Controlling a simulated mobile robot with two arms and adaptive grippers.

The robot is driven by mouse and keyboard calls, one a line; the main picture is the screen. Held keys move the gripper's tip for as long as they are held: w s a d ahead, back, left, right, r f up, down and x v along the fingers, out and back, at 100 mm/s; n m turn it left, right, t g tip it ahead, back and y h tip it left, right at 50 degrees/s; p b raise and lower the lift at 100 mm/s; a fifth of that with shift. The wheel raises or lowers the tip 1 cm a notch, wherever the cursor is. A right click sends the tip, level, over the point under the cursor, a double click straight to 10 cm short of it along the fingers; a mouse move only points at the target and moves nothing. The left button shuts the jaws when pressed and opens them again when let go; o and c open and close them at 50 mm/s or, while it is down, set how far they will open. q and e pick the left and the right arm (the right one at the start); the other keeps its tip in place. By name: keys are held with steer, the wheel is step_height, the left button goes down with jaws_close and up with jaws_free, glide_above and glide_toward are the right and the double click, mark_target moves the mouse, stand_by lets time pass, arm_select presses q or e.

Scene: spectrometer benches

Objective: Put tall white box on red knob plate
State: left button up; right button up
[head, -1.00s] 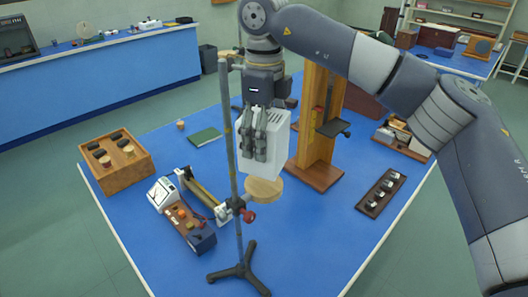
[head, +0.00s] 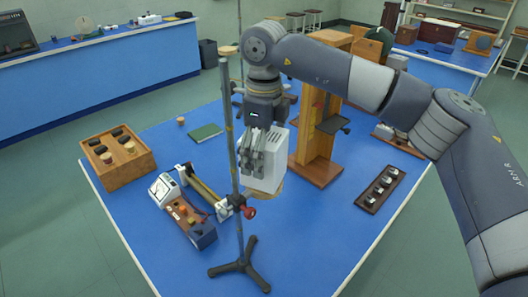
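The tall white box (head: 271,172) is upright in my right gripper (head: 263,158), whose fingers are closed against it. The box is beside the metal rod stand (head: 232,150), which has a red knob (head: 249,213) and a black tripod base (head: 240,265). The round wooden plate (head: 281,188) by the red knob is mostly hidden behind the box's lower end. I cannot tell whether the box touches the plate. My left gripper is not in view.
A tall wooden stand (head: 319,120) is close to the right of the box. A meter unit (head: 166,190) is at the left, with a wooden crate (head: 118,168) beyond it. A green book (head: 205,133) lies farther back. A dark tray (head: 381,190) lies right.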

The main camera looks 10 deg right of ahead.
steer(key=shift+r, duration=0.15)
steer(key=shift+w+r, duration=0.1)
steer(key=shift+r, duration=0.15)
step_height(320, 180, up, 11)
steer(key=shift+r+b, duration=0.2)
steer(key=shift+b, duration=0.8)
steer(key=shift+f, duration=0.1)
